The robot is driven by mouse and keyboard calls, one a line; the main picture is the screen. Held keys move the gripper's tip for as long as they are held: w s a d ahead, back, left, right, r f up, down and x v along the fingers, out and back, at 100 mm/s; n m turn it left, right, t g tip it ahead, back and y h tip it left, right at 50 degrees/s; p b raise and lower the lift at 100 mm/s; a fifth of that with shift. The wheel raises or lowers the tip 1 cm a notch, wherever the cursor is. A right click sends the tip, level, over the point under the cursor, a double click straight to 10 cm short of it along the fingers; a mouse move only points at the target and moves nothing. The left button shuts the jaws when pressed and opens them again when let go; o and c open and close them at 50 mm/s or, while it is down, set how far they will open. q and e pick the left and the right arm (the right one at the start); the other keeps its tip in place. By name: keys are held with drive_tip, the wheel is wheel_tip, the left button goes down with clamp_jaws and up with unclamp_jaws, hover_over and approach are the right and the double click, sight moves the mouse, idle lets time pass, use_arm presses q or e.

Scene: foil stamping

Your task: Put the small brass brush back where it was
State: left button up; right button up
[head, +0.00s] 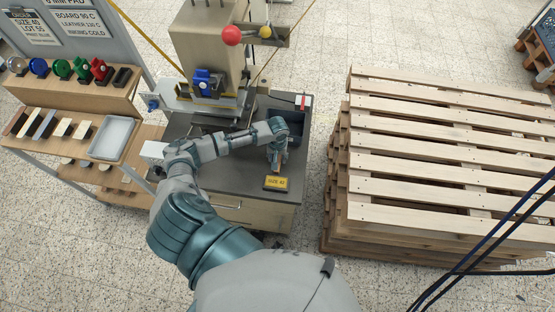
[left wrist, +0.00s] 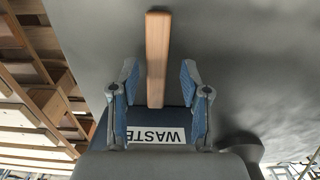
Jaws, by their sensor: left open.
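A wooden bar (left wrist: 158,50), which looks like the brush's handle, shows in the left wrist view against a plain grey surface. No brass bristles can be made out. My left gripper (left wrist: 158,78) is open, with one blue-padded finger on each side of the bar and a gap on both sides. My right gripper is not in view.
A bin labelled WASTE (left wrist: 172,118) is close to the fingers. The stamping press (head: 207,45) stands behind my arm. A rack (head: 70,88) with coloured rolls and a pale tray (head: 112,138) is at left. Stacked pallets (head: 440,150) fill the right.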

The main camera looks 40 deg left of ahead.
sight(278, 160)
use_arm(q)
wheel_tip(278, 160, up, 10)
drive_tip(key=shift+d+p, duration=0.15)
drive_tip(key=shift+p, duration=0.2)
